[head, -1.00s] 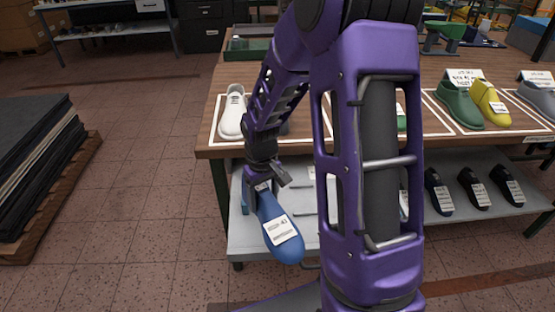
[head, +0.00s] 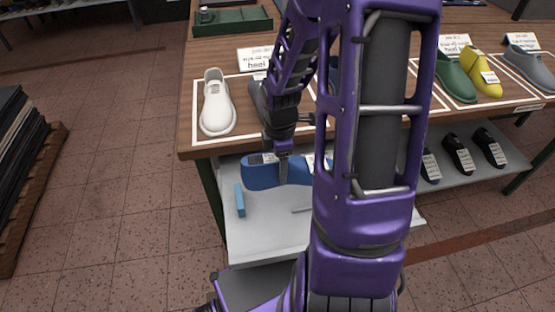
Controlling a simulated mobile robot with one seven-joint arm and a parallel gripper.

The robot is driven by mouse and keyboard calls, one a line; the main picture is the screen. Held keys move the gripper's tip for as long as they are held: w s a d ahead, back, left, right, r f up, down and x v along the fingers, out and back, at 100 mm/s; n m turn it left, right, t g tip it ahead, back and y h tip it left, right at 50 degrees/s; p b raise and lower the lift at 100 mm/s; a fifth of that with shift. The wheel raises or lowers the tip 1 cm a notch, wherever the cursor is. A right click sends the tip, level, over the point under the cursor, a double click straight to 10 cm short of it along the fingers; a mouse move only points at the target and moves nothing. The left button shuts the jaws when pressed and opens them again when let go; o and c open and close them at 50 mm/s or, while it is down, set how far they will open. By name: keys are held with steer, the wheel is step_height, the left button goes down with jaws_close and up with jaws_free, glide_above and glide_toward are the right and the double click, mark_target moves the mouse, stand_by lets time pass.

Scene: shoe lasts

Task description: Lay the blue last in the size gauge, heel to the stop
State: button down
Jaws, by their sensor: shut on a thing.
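The blue last (head: 259,177) is in my gripper (head: 283,168), which is shut on it near its middle. It lies roughly level across the picture, above the lower shelf and in front of the table's edge. Its right end is partly hidden behind my arm, and I cannot tell which end is the heel. A small light-blue bar (head: 240,200) lies on the shelf below and left of the last. I cannot make out for certain which thing is the size gauge.
A white last (head: 217,105) and a dark grey one stand on the wooden table (head: 215,55), with green (head: 456,80) and yellow (head: 481,75) lasts at right. A green tray (head: 232,28) lies behind. The grey lower shelf (head: 262,230) has bare room; dark lasts (head: 459,154) stand further right.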

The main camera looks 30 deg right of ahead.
steer(key=shift+f+b, duration=2.8)
steer(key=shift+f, duration=1.65)
steer(key=shift+f, duration=0.15)
jaws_free()
steer(key=shift+s, duration=0.1)
step_height(320, 180, up, 17)
steer(key=p, duration=0.4)
steer(key=shift+s+r+p, duration=0.15)
steer(key=shift+r+p, duration=0.05)
steer(key=shift+p, duration=0.15)
